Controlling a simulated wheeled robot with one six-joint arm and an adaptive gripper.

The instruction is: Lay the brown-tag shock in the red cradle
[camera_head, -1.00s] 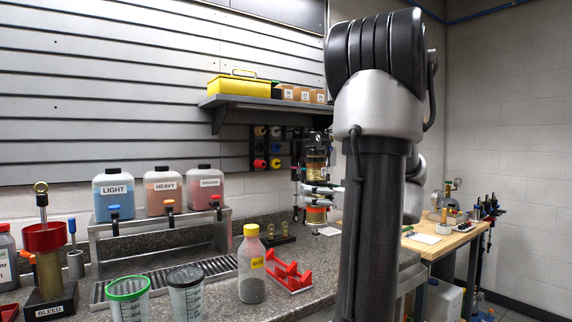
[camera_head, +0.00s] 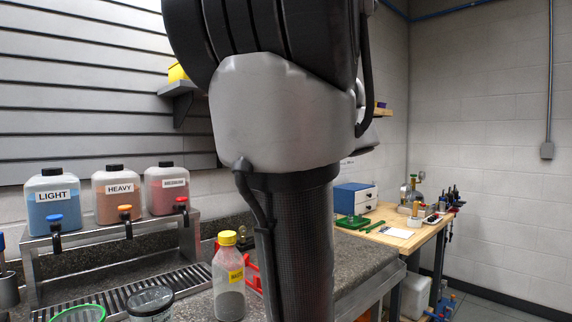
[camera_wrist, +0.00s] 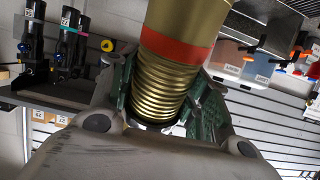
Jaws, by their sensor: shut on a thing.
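My gripper (camera_wrist: 168,85) is in the wrist view, its greenish fingers on both sides of a gold shock (camera_wrist: 178,30). It is shut on the shock around the ribbed part, below an orange-red band. The shock's far end runs out of the picture, and no brown tag is clear on it. The red cradle (camera_head: 251,268) stands on the stone counter in the head view, partly hidden by my arm and the waste bottle. My gripper and the shock are hidden behind my arm in the head view.
A waste bottle (camera_head: 229,280) stands left of the cradle. Fluid jugs (camera_head: 112,193) stand on a metal rack at the left. Measuring cups (camera_head: 151,303) are in front. A wooden bench (camera_head: 405,238) stands at the right. Dark shocks (camera_wrist: 70,45) show in the wrist view.

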